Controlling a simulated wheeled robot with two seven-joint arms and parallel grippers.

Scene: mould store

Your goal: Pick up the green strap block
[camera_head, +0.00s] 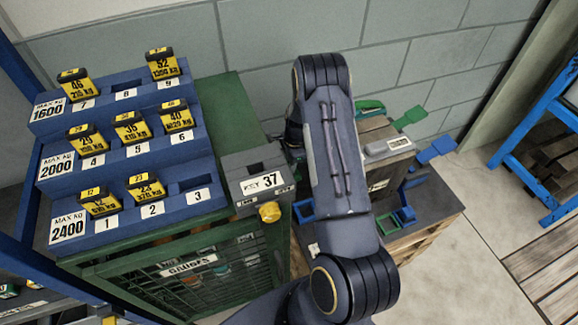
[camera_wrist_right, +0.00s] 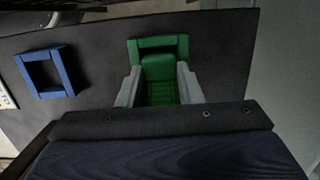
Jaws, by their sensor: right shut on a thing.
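The green strap block (camera_wrist_right: 160,92) is in the right wrist view, between the two pale grey fingers of my right gripper (camera_wrist_right: 159,80), which is shut on it. A green frame (camera_wrist_right: 158,43) lies along its far side, on a dark flat surface. I cannot tell whether the block is clear of that surface. In the head view my right arm crosses the middle, and its gripper and the held block are hidden. My left gripper is in neither view.
A blue square frame (camera_wrist_right: 47,72) lies left of the block. The head view shows a wooden block with a label (camera_head: 388,146), a green frame (camera_head: 388,225), a grey key box (camera_head: 258,180) and blue stepped racks (camera_head: 130,215) with yellow-tagged weights. Open floor (camera_head: 480,215) lies right.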

